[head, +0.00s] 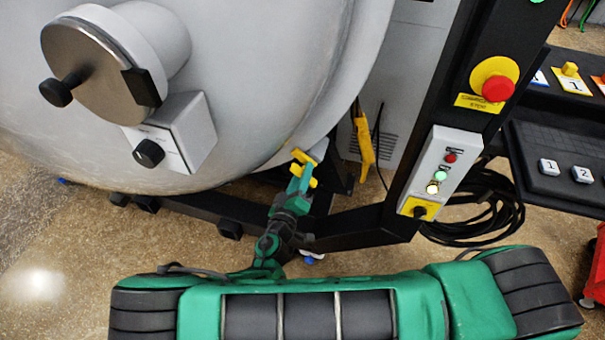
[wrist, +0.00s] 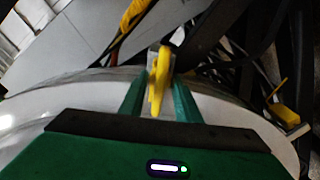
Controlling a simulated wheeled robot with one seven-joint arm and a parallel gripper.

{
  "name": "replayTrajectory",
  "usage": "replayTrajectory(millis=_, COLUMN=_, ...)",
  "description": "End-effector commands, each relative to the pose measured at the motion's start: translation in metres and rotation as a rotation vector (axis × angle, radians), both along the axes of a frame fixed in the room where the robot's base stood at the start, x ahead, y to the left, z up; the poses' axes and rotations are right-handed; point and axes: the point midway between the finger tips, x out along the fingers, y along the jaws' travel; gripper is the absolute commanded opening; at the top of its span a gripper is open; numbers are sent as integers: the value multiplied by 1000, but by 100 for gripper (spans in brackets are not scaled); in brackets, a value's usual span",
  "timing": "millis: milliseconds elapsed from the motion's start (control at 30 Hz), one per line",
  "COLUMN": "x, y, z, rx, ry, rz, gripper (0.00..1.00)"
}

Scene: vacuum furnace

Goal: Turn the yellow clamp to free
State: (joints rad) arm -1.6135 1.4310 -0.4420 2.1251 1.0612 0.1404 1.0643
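The yellow clamp (head: 303,157) is at the lower right rim of the big grey furnace door (head: 250,80). It also shows in the wrist view (wrist: 160,78), upright in the middle on a small light-grey mount. My gripper (head: 297,172) reaches up to the clamp from below in the head view. In the wrist view its two green fingers (wrist: 160,92) stand to the left and right of the clamp, with a narrow gap seen on each side. The gripper is open around the clamp. In the head view the green fingers partly hide the clamp.
A yellow hanging handle (head: 363,140) is right of the clamp. A dark post carries a red stop button (head: 497,88) and a control box (head: 438,172). Black cables (head: 480,215) lie coiled below it. A dark frame beam (head: 360,235) runs low beside my arm.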

Motion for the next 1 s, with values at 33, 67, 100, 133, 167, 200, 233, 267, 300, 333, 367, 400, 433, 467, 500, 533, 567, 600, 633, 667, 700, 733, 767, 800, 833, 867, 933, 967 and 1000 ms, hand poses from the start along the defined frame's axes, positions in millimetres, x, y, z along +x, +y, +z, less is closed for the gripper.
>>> replayTrajectory(millis=33, x=0, y=0, z=0, rx=0, ry=0, rz=0, gripper=30)
replayTrajectory(millis=67, x=0, y=0, z=0, rx=0, ry=0, rz=0, gripper=30)
replayTrajectory(millis=100, x=0, y=0, z=0, rx=0, ry=0, rz=0, gripper=30)
replayTrajectory(millis=133, x=0, y=0, z=0, rx=0, ry=0, rz=0, gripper=30)
replayTrajectory(millis=167, x=0, y=0, z=0, rx=0, ry=0, rz=0, gripper=27)
replayTrajectory(millis=200, x=0, y=0, z=0, rx=0, ry=0, rz=0, gripper=18)
replayTrajectory(millis=233, x=0, y=0, z=0, rx=0, ry=0, rz=0, gripper=11)
replayTrajectory(millis=267, x=0, y=0, z=0, rx=0, ry=0, rz=0, gripper=3)
replayTrajectory(millis=300, x=0, y=0, z=0, rx=0, ry=0, rz=0, gripper=0)
replayTrajectory(millis=333, x=0, y=0, z=0, rx=0, ry=0, rz=0, gripper=0)
replayTrajectory(millis=367, x=0, y=0, z=0, rx=0, ry=0, rz=0, gripper=0)
replayTrajectory(millis=400, x=0, y=0, z=0, rx=0, ry=0, rz=0, gripper=0)
replayTrajectory(millis=433, x=0, y=0, z=0, rx=0, ry=0, rz=0, gripper=0)
replayTrajectory(millis=467, x=0, y=0, z=0, rx=0, ry=1, rz=0, gripper=0)
replayTrajectory(millis=500, x=0, y=0, z=0, rx=-1, ry=2, rz=0, gripper=0)
replayTrajectory(millis=533, x=0, y=0, z=-1, rx=-4, ry=3, rz=0, gripper=0)
replayTrajectory(millis=567, x=0, y=0, z=-1, rx=-7, ry=4, rz=0, gripper=0)
replayTrajectory(millis=600, x=0, y=0, z=-1, rx=-13, ry=6, rz=0, gripper=0)
replayTrajectory(millis=633, x=0, y=0, z=-1, rx=-18, ry=8, rz=0, gripper=0)
replayTrajectory(millis=667, x=0, y=0, z=-1, rx=-26, ry=11, rz=0, gripper=0)
replayTrajectory(millis=700, x=0, y=0, z=-1, rx=-38, ry=16, rz=-1, gripper=0)
replayTrajectory(millis=733, x=0, y=0, z=-1, rx=-49, ry=20, rz=-1, gripper=0)
replayTrajectory(millis=767, x=0, y=0, z=-1, rx=-61, ry=24, rz=-1, gripper=0)
replayTrajectory(millis=800, x=1, y=0, z=-1, rx=-80, ry=31, rz=-1, gripper=0)
replayTrajectory(millis=833, x=1, y=0, z=-1, rx=-97, ry=37, rz=-1, gripper=0)
replayTrajectory(millis=867, x=1, y=0, z=-1, rx=-115, ry=44, rz=-1, gripper=0)
replayTrajectory(millis=933, x=1, y=0, z=-2, rx=-163, ry=62, rz=0, gripper=0)
replayTrajectory(millis=967, x=1, y=0, z=-2, rx=-186, ry=71, rz=-1, gripper=0)
replayTrajectory(millis=1000, x=1, y=1, z=-3, rx=-218, ry=83, rz=0, gripper=0)
